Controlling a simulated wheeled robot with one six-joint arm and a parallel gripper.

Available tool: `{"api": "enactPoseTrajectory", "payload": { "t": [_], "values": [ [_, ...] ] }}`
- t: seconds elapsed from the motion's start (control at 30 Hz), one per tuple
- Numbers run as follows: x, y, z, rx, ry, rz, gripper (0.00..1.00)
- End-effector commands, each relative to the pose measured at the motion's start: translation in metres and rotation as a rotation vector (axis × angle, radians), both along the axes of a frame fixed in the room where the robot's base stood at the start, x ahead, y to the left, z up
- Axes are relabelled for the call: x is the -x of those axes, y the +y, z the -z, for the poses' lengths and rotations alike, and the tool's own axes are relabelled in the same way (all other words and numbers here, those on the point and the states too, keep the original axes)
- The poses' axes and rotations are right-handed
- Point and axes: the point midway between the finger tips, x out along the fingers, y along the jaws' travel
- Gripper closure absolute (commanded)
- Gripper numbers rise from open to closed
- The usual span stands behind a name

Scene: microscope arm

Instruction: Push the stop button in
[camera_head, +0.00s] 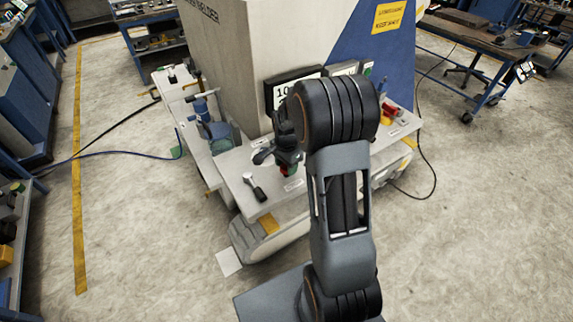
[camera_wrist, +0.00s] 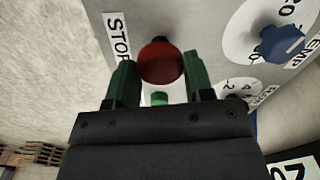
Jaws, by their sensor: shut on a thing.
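The red round stop button (camera_wrist: 160,62) shows in the wrist view, beside a white label (camera_wrist: 118,38) that reads STOP as far as I can see. My gripper (camera_wrist: 160,72) has one green finger on each side of the button and is shut on it. The lower part of the button is hidden, so I cannot tell how far in it sits. In the head view my gripper (camera_head: 287,160) is over the front ledge of the machine (camera_head: 232,165), with a bit of red at its tip.
A blue knob (camera_wrist: 283,45) on a white dial sits right of the button, with a smaller dial (camera_wrist: 238,88) nearer. The floor around is mostly clear.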

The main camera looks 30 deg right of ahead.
Motion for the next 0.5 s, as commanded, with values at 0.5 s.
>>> {"api": "enactPoseTrajectory", "payload": {
  "t": [0.5],
  "values": [
    [0.0,0.0,0.017,0.0,0.0,0.0,0.96]
  ]
}}
